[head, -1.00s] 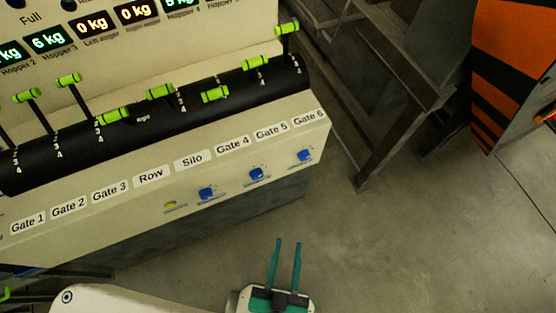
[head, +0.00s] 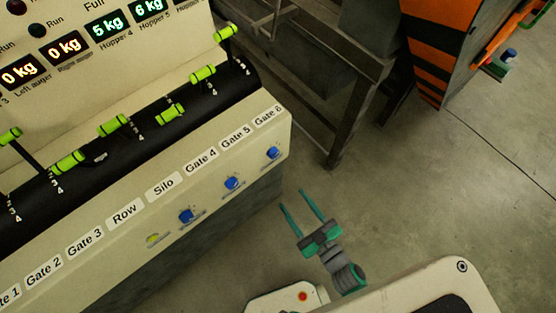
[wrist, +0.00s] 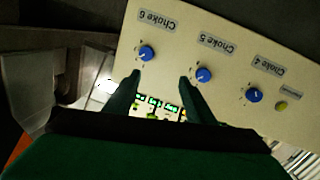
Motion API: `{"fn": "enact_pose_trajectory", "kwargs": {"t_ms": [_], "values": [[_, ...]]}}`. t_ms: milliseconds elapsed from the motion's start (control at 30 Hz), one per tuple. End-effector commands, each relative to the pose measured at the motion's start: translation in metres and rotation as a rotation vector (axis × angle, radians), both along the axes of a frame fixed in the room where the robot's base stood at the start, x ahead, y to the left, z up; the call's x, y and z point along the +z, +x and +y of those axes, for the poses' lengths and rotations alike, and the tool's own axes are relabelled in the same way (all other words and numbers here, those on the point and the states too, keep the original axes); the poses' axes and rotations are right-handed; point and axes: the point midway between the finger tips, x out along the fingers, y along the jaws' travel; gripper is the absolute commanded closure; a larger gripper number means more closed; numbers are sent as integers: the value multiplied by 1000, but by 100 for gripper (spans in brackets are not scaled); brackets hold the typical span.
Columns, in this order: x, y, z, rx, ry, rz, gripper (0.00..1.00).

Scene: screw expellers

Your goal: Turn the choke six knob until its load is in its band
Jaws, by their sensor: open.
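The choke six knob (wrist: 148,53) is a small round blue knob beside the upside-down label "Choke 6" (wrist: 157,20) in the wrist view. In the head view it is the rightmost blue knob (head: 273,153) on the panel's front, below "Gate 6". My gripper (head: 292,198) is open and empty, in front of and below that knob, apart from it. In the wrist view my gripper's fingers (wrist: 160,75) point toward the panel, with the choke six knob above the left fingertip. The displays read 5 kg for Hopper 4 and 6 kg for Hopper 5; Hopper 6 is out of frame.
The choke five knob (wrist: 204,75) and choke four knob (wrist: 254,95) sit along the same face, with a yellow-green button (wrist: 282,106) beyond. Green-handled gate levers (head: 203,74) stand above. A metal frame (head: 350,110) and orange-black striped machine (head: 437,45) stand right. Floor between is bare.

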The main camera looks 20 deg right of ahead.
Motion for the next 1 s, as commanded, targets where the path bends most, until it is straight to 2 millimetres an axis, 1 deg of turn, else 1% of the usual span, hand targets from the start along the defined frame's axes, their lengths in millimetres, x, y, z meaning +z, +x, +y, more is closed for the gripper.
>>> {"fn": "enact_pose_trajectory", "kwargs": {"t_ms": [33, 100, 200, 300, 467, 800, 1000], "values": [[-3, 17, -10, 19, -2, -18, 51], [-4, 34, -21, 37, 1, -34, 51], [-6, 49, -31, 49, 8, -48, 51], [-6, 57, -34, 58, 9, -54, 51], [-6, 72, -30, 61, 12, -56, 51], [-6, 128, -13, 61, 12, -56, 51], [-6, 151, -6, 61, 10, -55, 51]]}}
